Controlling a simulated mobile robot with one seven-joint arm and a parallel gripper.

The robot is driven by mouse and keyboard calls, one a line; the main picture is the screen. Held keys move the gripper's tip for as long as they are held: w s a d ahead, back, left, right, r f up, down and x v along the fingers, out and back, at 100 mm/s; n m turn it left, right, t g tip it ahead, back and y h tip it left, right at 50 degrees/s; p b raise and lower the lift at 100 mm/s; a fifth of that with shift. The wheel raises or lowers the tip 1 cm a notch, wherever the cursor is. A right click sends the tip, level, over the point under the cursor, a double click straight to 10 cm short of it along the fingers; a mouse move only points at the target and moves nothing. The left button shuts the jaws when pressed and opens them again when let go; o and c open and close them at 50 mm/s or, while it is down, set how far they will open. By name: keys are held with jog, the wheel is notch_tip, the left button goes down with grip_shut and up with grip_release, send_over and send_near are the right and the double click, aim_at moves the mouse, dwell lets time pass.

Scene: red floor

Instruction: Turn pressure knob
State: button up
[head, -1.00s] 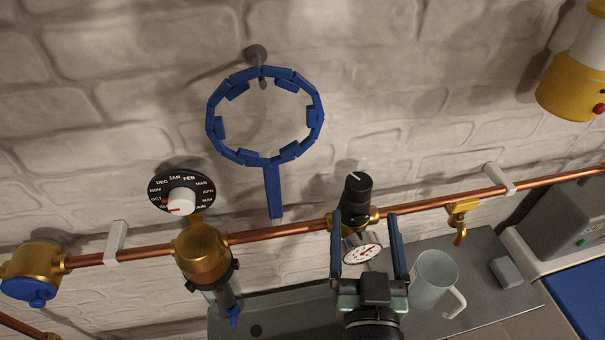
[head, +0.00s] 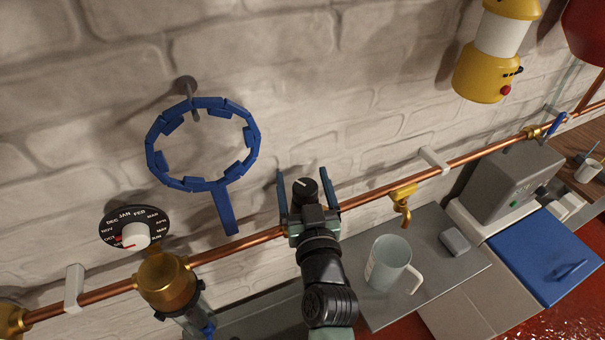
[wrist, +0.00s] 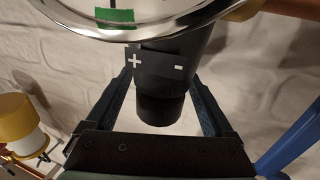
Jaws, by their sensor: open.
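The black pressure knob (head: 305,189) stands on the copper pipe, with a pale line on its end. In the wrist view the black knob (wrist: 158,68) shows plus and minus marks, with a narrower end part below. My gripper (head: 304,172) is open, with one blue finger on each side of the knob. The wrist view also shows my gripper (wrist: 160,80) around the knob. I cannot tell whether the fingers touch it. The pressure gauge (wrist: 130,18), with a green mark, is partly cut off at the top of the wrist view; my gripper hides it in the head view.
The copper pipe (head: 370,185) runs along the brick wall. A blue ring tool (head: 229,212) hangs to the left, above a black month dial (head: 118,222) and brass filter (head: 166,282). A brass tap (head: 402,196) and mug (head: 386,264) are to the right.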

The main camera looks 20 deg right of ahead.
jog(key=shift+w+d, duration=0.1)
jog(key=shift+w, duration=0.25)
jog(key=shift+c, duration=0.4)
jog(key=c, duration=1.3)
jog(key=shift+b, duration=0.3)
